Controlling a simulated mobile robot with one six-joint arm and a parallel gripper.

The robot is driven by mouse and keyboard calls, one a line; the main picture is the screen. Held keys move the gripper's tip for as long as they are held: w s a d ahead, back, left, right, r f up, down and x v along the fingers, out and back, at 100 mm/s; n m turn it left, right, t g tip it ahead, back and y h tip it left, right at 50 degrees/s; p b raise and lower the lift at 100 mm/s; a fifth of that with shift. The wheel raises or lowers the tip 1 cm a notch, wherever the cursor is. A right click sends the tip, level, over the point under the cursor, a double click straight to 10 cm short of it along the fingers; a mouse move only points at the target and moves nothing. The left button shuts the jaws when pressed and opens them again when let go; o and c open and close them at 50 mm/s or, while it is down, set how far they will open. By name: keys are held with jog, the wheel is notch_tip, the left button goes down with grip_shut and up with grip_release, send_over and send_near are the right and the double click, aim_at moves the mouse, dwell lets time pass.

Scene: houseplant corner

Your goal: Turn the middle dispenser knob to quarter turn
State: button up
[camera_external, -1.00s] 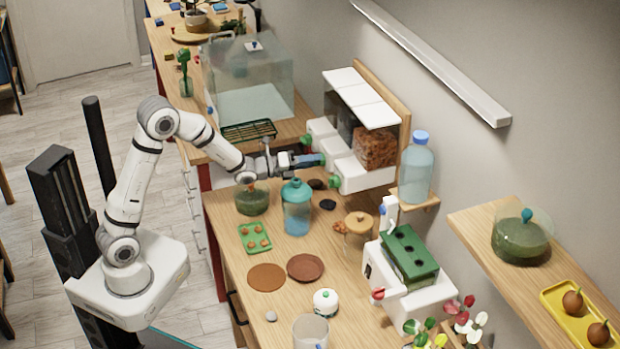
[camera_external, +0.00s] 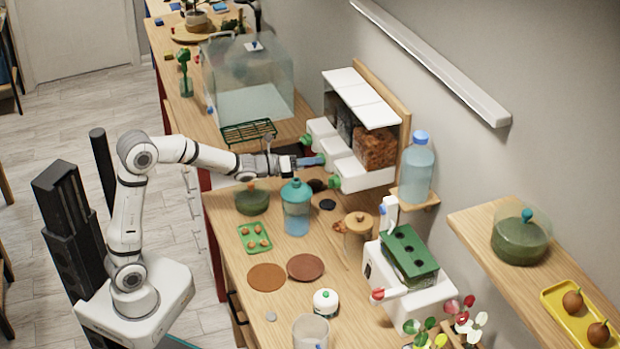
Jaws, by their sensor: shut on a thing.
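The dispenser (camera_external: 362,176) stands against the wall at the back right, with three white-lidded bins side by side and white spouts in front. Its far green knob (camera_external: 306,139) and near green knob (camera_external: 334,182) show clearly. My gripper (camera_external: 314,161) reaches in from the left, level, with its fingers at the front of the middle spout. It is shut on the middle knob, which the fingers mostly hide. The knob's turn angle cannot be read from this view.
A teal-topped jar (camera_external: 296,212) and a green-filled glass bowl (camera_external: 252,200) stand just in front of my arm. A green wire rack (camera_external: 249,131) and a clear tank (camera_external: 250,85) lie behind it. A blue-capped bottle (camera_external: 416,168) stands right of the dispenser.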

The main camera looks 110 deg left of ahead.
jog(key=shift+f+m+b, duration=0.2)
jog(key=shift+m+b, duration=0.5)
jog(key=shift+b, duration=0.6)
jog(key=shift+r, duration=0.15)
jog(key=o, duration=1)
jog(key=shift+s, duration=0.1)
jog(key=v, duration=0.7)
jog(key=shift+s+d+r+b, duration=0.1)
jog(key=shift+s+d+b, duration=0.15)
jog(key=shift+b, duration=0.1)
